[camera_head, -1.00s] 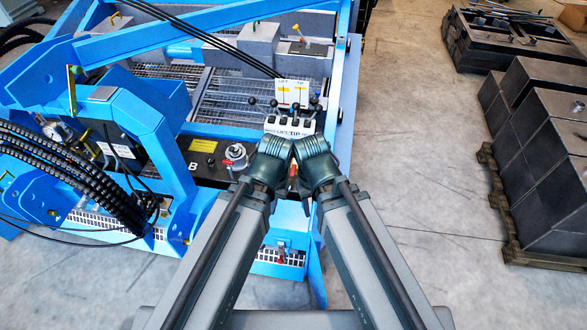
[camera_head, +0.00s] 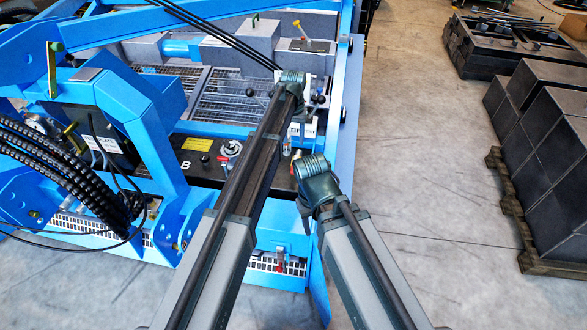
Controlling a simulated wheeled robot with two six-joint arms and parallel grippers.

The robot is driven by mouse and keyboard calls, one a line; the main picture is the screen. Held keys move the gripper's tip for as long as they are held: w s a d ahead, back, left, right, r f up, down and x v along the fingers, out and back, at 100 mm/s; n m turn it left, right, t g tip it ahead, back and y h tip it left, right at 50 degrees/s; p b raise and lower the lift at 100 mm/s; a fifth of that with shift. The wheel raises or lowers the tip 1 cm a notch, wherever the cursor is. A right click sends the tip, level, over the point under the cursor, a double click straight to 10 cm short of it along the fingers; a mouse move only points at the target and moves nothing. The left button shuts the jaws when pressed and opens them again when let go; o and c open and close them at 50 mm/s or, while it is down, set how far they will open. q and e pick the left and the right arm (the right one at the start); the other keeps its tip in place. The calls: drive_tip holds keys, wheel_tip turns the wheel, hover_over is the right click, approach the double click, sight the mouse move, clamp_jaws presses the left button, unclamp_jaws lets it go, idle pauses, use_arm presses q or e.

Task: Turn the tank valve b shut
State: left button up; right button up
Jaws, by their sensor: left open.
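The black tank (camera_head: 207,171) has a white letter B on its front. A small valve-like fitting with a red part (camera_head: 223,159) sits beside the round metal cap (camera_head: 231,149), right of the B. I cannot tell how far it is turned. My left arm reaches over the tank's right part, and its end bends down at the lever panel. My left gripper (camera_head: 303,112) is mostly hidden behind that arm; it is open, apart from the red fitting. My right arm ends lower, right of the tank; its gripper is hidden.
Blue frame beams (camera_head: 160,100) and black hoses (camera_head: 75,165) crowd the left. A red-handled fitting (camera_head: 280,262) hangs on the lower blue panel. Dark boxes on a pallet (camera_head: 540,262) stand at the right, with clear floor between.

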sight(293, 167)
use_arm(q)
drive_tip(key=shift+s+f, duration=0.1)
wheel_tip(293, 167, down, 14)
drive_tip(key=b, duration=1.4)
drive_tip(key=shift+r, duration=0.2)
clamp_jaws()
idle(0.6)
